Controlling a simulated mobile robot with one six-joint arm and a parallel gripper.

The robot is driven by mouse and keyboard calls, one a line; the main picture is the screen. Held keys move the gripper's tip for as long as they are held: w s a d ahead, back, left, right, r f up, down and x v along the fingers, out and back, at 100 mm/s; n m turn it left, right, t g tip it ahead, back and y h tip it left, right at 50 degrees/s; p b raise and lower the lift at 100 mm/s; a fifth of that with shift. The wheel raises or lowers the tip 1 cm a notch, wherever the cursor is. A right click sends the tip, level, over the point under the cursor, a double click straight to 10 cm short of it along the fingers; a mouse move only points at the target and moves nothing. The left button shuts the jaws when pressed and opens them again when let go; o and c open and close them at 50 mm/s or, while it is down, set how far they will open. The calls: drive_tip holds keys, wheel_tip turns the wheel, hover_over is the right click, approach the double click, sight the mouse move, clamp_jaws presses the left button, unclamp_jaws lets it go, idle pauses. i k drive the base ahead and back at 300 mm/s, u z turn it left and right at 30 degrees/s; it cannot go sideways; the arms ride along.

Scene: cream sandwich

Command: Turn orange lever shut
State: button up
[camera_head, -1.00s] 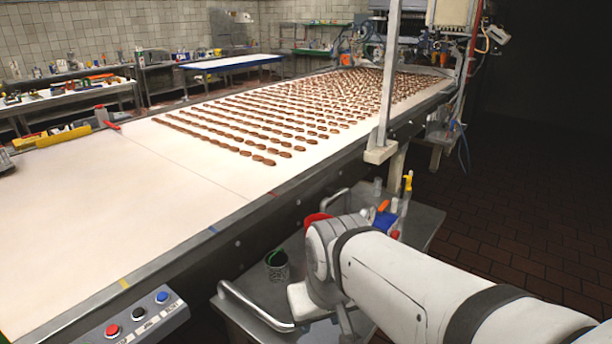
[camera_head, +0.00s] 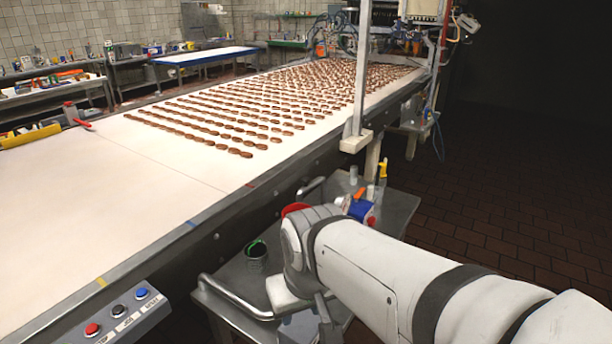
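A small orange piece (camera_head: 357,193), which looks like the orange lever, stands on a blue body (camera_head: 360,210) on the metal cart, just beyond my white arm. It is small and partly hidden by the arm, so its exact angle is unclear. My arm's wrist bends down over the cart to the left of it. What shows of my gripper (camera_head: 310,308) is low, near the cart's front edge and apart from the orange piece. Its fingertips are not clear, so I cannot tell whether it is open or shut.
The metal cart (camera_head: 228,302) carries a dark pot with a green rim (camera_head: 257,250), a red round thing (camera_head: 294,209) and a yellow-topped item (camera_head: 382,172). The long conveyor (camera_head: 70,200) with rows of brown biscuits borders the cart. A button panel (camera_head: 125,310) is at lower left. Tiled floor at right is clear.

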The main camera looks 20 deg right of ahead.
sight(361, 190)
drive_tip(key=u, duration=0.05)
drive_tip(key=k, duration=1)
drive_tip(key=z, duration=2.15)
drive_tip(key=i, duration=1.45)
drive_tip(key=u, duration=2.05)
drive_tip(key=i, duration=1)
drive_tip(key=z, duration=0.05)
